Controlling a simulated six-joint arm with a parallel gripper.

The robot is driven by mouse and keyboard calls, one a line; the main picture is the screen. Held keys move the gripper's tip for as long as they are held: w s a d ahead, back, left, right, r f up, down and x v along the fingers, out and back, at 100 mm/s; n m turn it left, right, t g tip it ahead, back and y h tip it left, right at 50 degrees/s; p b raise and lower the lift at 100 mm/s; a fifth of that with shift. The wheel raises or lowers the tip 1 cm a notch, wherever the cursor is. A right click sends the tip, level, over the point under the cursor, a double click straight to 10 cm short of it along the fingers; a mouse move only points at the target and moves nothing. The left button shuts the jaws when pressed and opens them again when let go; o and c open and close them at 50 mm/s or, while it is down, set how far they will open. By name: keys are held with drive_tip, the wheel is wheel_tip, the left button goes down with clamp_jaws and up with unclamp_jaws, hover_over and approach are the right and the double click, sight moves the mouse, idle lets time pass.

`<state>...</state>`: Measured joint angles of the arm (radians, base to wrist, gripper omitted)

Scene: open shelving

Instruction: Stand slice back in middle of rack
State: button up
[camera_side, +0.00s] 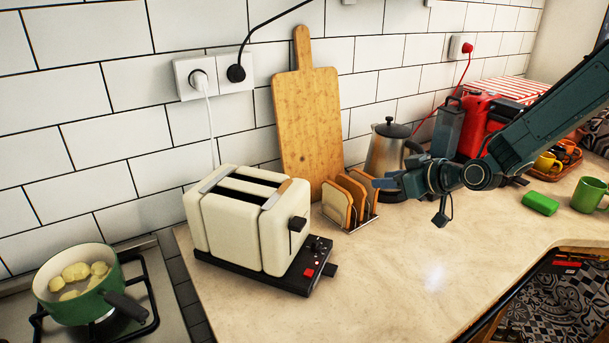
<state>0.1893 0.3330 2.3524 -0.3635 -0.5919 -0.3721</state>
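The wire toast rack (352,228) stands on the counter right of the toaster. It holds brown slices of bread (337,203) standing on edge, close together; three show, and their lower parts are partly behind the wires. My gripper (384,183) reaches in from the right, with its tip beside the upper edge of the rightmost slice. From this angle I cannot tell whether it touches that slice or whether its fingers are parted.
A cream toaster (232,228) with a black base stands left of the rack. A wooden board (305,115) and a metal kettle (388,150) stand behind. A green block (541,203) and green mug (588,195) are at right. The front counter is clear.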

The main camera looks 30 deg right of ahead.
drive_tip(key=s+a+r+g, duration=0.1)
drive_tip(key=s+r+g, duration=0.1)
drive_tip(key=s+r, duration=0.3)
drive_tip(key=s+a+r+g, duration=0.2)
drive_tip(key=s+r, duration=0.1)
drive_tip(key=s, duration=0.5)
drive_tip(key=s+d+r+m+g+h, duration=0.1)
drive_tip(key=s+d+r+g, duration=0.1)
drive_tip(key=s, duration=1.5)
drive_tip(key=shift+s+m+g+h, duration=0.4)
